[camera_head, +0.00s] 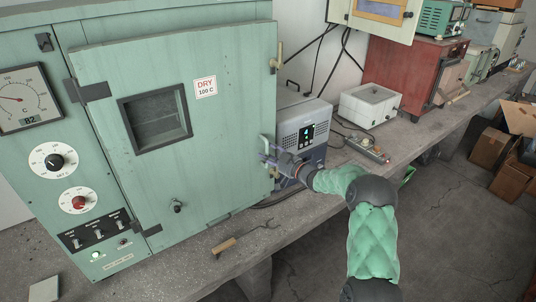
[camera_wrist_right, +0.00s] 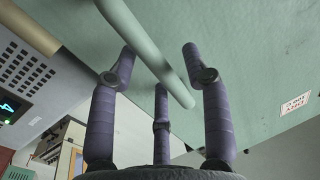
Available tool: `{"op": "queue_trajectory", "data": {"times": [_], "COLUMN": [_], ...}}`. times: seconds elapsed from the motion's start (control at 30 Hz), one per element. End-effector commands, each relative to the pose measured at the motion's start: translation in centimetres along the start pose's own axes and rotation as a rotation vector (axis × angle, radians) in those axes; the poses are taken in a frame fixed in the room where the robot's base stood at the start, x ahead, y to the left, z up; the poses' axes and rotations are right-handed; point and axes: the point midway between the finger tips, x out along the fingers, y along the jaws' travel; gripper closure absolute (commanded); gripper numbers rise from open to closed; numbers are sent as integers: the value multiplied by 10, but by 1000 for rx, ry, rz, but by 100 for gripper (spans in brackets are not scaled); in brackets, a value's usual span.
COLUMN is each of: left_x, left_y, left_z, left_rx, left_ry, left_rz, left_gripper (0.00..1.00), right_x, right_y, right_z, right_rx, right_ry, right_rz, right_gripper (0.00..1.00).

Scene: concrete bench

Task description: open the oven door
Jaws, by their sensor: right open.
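The oven is a large pale green cabinet (camera_head: 60,130) at the left of the head view. Its door (camera_head: 220,125) has a small dark window and a "DRY 100 C" label, with dark hinges at its left edge, and looks shut. A pale green bar handle (camera_head: 264,144) sits at the door's right edge. My right gripper (camera_head: 267,156) is at the handle, its fingers open. In the right wrist view, the handle bar (camera_wrist_right: 150,50) runs between the spread purple fingers of the gripper (camera_wrist_right: 159,50); I cannot tell whether they touch it. My left gripper is out of view.
A grey device with a display (camera_head: 302,130) stands close behind my right gripper. A wooden-handled fork (camera_head: 238,242) lies on the concrete bench (camera_head: 290,225) in front of the oven. A white box (camera_head: 369,104) and a red oven (camera_head: 405,75) stand farther right. Floor shows at right.

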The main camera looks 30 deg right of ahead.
Motion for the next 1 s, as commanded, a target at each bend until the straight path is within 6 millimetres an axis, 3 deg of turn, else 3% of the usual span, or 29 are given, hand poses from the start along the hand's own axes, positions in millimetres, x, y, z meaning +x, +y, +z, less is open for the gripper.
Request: {"op": "queue_trajectory", "data": {"times": [0.37,0.4,0.57,1.0], "left_x": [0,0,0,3], "left_y": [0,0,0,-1], "left_z": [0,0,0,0], "left_rx": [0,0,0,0], "left_ry": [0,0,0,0], "left_rz": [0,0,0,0], "left_gripper": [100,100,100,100], "right_x": [7,7,7,-3], "right_y": [0,0,0,-1], "right_z": [0,0,0,0], "right_rx": [0,0,0,-1], "right_ry": [0,0,0,-1], "right_rz": [0,0,0,16], "right_gripper": [51,54,99,100]}}
